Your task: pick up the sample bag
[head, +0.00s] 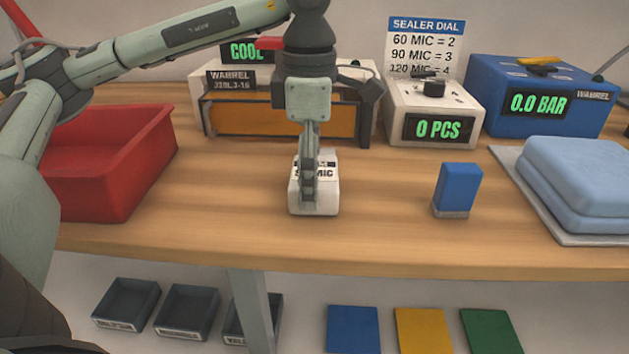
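A small white packet with dark print ending in "MIC", which looks like the sample bag (327,197), lies on the wooden bench near its front edge. My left gripper (309,205) points down right over it. The fingers are seen edge-on and cover the middle of the bag and part of its print. Whether they are closed on the bag or only in front of it cannot be told. My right gripper is not in view.
A red bin (110,165) is at the left. The sealer (270,120) stands behind my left gripper, beside a white "0 PCS" box (465,103) and a blue "0.0 BAR" box (490,85). A blue block (457,187) and light-blue pads (580,170) are at right.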

